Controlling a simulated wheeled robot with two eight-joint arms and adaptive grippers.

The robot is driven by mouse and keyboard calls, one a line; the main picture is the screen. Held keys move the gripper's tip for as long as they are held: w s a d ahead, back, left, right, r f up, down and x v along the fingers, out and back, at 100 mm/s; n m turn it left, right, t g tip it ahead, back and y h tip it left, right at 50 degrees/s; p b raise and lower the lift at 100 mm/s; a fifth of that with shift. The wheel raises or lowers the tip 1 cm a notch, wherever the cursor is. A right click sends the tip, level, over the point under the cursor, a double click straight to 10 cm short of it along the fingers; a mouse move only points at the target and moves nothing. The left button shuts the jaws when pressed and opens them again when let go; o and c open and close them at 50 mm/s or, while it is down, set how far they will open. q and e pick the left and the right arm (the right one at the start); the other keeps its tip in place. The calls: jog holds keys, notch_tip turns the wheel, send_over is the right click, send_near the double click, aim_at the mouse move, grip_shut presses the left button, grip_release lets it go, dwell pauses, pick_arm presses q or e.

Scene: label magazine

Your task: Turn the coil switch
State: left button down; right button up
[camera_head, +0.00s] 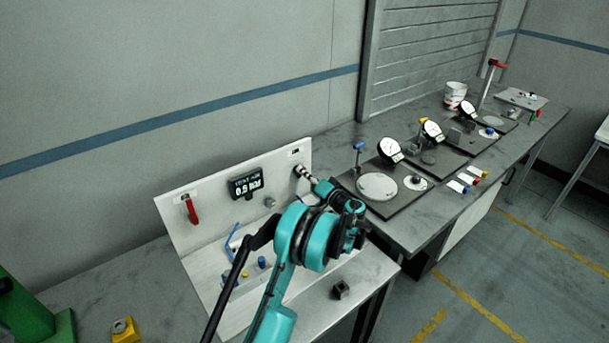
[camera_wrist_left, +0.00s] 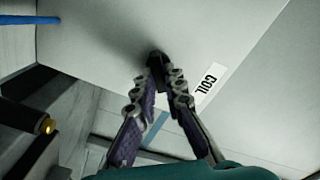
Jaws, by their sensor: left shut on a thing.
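The coil switch is a small dark knob (camera_wrist_left: 156,60) on the white panel, next to a label reading COIL (camera_wrist_left: 209,79) in the left wrist view. My left gripper (camera_wrist_left: 162,75) is shut on the knob, its fingertips at the panel face. In the head view the left gripper (camera_head: 305,173) reaches the upper right part of the upright white panel (camera_head: 215,205), just below a small label (camera_head: 295,152). The knob itself is mostly hidden there by the gripper. My right gripper is not in view.
The panel carries a red lever (camera_head: 191,209) and a display reading 0.5 bar (camera_head: 246,186). A blue hose (camera_head: 231,240) and small knobs sit at its base. Plates with dial gauges (camera_head: 390,150) stand on the bench to the right. A yellow button box (camera_head: 123,329) is at front left.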

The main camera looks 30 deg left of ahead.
pick_arm(q)
jog(key=shift+f+m+b, duration=0.15)
jog(key=shift+m+b, duration=0.5)
jog(key=shift+m, duration=1.15)
jog(key=shift+f+m+b, duration=0.1)
jog(key=shift+m+b, duration=0.5)
jog(key=shift+m, duration=1.2)
jog(key=c, duration=1.6)
grip_release()
jog(key=shift+d, duration=0.1)
jog(key=v, duration=1.2)
jog(key=shift+w, duration=0.1)
jog(key=shift+r, duration=0.1)
